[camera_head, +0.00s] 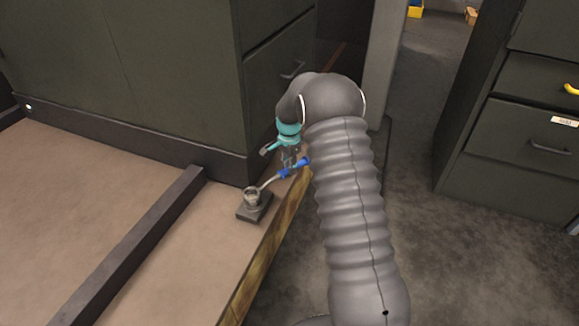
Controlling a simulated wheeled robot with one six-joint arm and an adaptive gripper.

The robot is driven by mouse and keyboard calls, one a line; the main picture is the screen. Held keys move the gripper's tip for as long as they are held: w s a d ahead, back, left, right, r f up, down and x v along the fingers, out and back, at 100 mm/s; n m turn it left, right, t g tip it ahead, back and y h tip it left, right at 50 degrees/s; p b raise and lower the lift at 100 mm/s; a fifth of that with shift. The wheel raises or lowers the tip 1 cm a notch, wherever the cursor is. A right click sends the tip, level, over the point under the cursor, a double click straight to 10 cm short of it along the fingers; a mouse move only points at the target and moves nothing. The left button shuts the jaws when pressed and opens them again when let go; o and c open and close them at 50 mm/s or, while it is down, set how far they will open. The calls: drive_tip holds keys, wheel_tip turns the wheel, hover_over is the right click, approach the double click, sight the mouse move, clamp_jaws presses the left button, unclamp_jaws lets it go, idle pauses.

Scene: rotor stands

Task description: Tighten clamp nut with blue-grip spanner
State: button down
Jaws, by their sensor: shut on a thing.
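The blue-grip spanner (294,168) lies at a slant near the right edge of the wooden bench. My gripper (289,170) is above its blue grip and shut on it. The spanner's metal shaft (269,182) runs down and left to the clamp nut (252,195). The nut is a round metal piece on a small dark block (254,209) on the bench top. The spanner's head is at the nut, but I cannot tell from here whether it is fully seated on it. My fingertips are small and partly blend with the grip.
A dark bar (130,250) runs across the bench (60,190) left of the block. A dark green cabinet (150,80) stands close behind the block. More drawers (520,150) stand at the right, with open floor (430,250) before them.

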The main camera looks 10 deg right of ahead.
drive_tip(key=shift+f+b, duration=0.9)
drive_tip(key=shift+f, duration=0.7)
idle(0.7)
idle(0.5)
drive_tip(key=s+a+m+b, duration=0.1)
drive_tip(key=s+m, duration=0.6)
drive_tip(key=s, duration=0.2)
drive_tip(key=s+a+m+b, duration=0.2)
drive_tip(key=s+m, duration=0.6)
drive_tip(key=s, duration=0.1)
drive_tip(key=shift+s+a, duration=0.25)
idle(0.7)
drive_tip(key=shift+w+d, duration=0.2)
idle(0.3)
drive_tip(key=shift+w+d+n, duration=0.4)
drive_tip(key=shift+n, duration=0.2)
drive_tip(key=shift+d, duration=0.1)
